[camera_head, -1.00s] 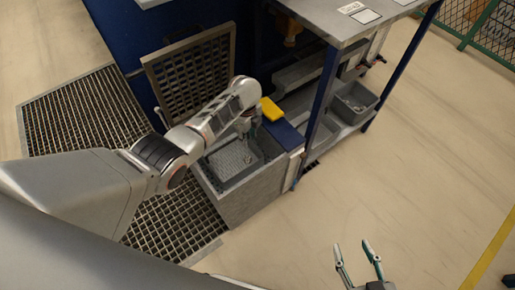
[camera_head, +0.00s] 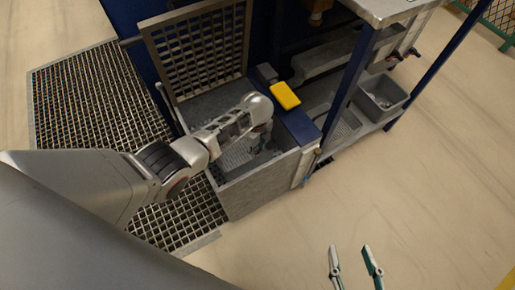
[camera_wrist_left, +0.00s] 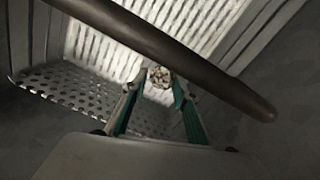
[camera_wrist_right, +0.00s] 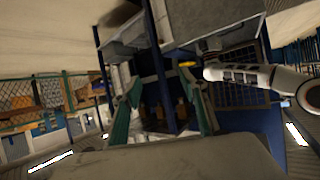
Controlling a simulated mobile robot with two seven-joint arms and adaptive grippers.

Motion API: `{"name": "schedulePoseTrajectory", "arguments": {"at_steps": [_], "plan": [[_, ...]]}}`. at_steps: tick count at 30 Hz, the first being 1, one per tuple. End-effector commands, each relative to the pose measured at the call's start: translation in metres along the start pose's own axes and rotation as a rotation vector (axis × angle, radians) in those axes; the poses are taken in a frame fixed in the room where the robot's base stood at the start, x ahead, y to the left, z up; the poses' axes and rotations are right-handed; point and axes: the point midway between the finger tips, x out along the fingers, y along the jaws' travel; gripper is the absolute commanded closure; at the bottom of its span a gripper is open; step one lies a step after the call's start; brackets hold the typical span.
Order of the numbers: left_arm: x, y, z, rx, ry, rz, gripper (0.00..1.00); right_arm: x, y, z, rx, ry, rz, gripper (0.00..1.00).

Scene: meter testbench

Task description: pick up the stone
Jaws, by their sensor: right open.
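A small speckled, pale brown stone (camera_wrist_left: 158,78) shows in the left wrist view, between and just beyond the fingertips of my left gripper (camera_wrist_left: 157,88). The fingers stand apart, with a gap around the stone; I cannot tell whether they touch it. In the head view my left gripper (camera_head: 257,140) reaches down into the open grey basin (camera_head: 262,188), and my wrist partly hides it. The stone cannot be made out there. My right gripper (camera_head: 350,255) is open and empty over the bare floor, far from the basin.
In the left wrist view a dark bar (camera_wrist_left: 190,55) crosses above the stone, near a perforated plate (camera_wrist_left: 75,90) and a slatted surface. A raised grate (camera_head: 200,50) stands behind the basin. A yellow object (camera_head: 285,95) lies on the blue ledge. A grey bin (camera_head: 382,97) sits right.

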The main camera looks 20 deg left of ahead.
Motion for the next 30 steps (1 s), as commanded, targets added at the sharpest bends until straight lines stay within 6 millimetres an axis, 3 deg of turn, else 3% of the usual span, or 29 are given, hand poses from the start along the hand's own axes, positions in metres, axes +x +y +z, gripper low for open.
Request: {"name": "schedulePoseTrajectory", "arguments": {"at_steps": [5, 9, 17, 22, 26, 30], "plan": [[-0.005, -0.004, 0.001, 0.0, -0.003, -0.009, 0.71, 0.002, 0.002, -0.016, 0.006, 0.033, 0.007, 0.57], [-0.005, -0.004, 0.001, 0.001, -0.002, -0.008, 0.98, 0.002, 0.003, -0.013, 0.004, 0.026, 0.007, 0.57], [-0.004, -0.003, 0.001, 0.001, -0.001, -0.006, 0.98, 0.001, 0.001, -0.002, -0.001, 0.004, 0.003, 0.57], [-0.011, -0.004, 0.001, 0.001, -0.002, -0.008, 0.98, 0.001, 0.003, -0.007, -0.008, 0.013, 0.006, 0.57], [-0.027, -0.006, 0.002, 0.001, -0.004, -0.013, 0.98, 0.0, 0.006, -0.016, -0.025, 0.024, 0.012, 0.57], [-0.055, -0.01, 0.003, 0.001, -0.006, -0.022, 0.98, -0.003, 0.014, -0.019, -0.058, 0.019, 0.025, 0.57]]}}
